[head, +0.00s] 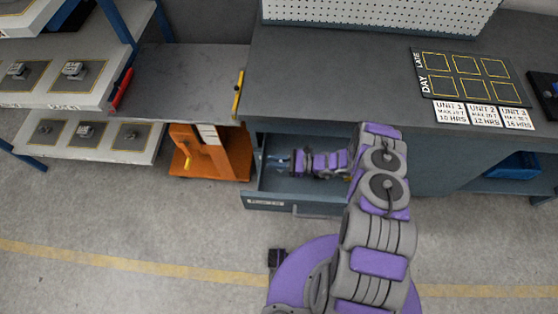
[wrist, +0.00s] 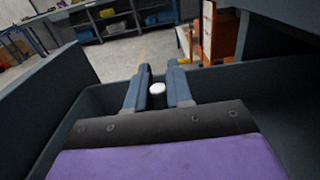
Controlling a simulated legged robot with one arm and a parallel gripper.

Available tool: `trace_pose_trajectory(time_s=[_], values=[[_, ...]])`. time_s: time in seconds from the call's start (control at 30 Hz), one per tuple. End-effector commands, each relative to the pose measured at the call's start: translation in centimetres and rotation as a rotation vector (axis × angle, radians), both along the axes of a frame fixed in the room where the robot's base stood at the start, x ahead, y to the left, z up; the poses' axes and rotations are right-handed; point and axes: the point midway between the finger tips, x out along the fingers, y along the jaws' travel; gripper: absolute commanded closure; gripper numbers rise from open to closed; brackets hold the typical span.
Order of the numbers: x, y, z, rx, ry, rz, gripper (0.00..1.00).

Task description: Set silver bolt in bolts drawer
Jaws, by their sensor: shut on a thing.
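An open drawer (head: 320,208) sticks out from under the grey workbench in the head view; the label on its front is too small to read. My gripper (head: 280,161) reaches into the drawer from the right, low between its walls. In the wrist view my gripper (wrist: 157,92) is shut on the silver bolt (wrist: 157,88), whose pale round end shows between the two fingers. The drawer walls (wrist: 48,75) rise on both sides of the gripper. I cannot tell whether the bolt touches the drawer floor.
An orange cart (head: 232,157) stands just left of the drawer. Shelves with parts on marked pads (head: 75,85) are at the left. The workbench top (head: 330,65) holds a dark board with yellow squares (head: 465,75) and unit cards. Bare floor lies in front.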

Motion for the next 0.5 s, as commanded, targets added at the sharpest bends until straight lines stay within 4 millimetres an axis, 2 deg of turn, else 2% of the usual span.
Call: trace_pose_trajectory(time_s=[0.33,0.37,0.5], values=[[0.0,-1.0,-0.5,0.016,0.001,-0.001,1.0],[0.0,-1.0,-0.5,0.016,0.001,-0.001,0.78],[0.1,-0.9,-0.7,0.013,0.004,-0.002,0.65]])
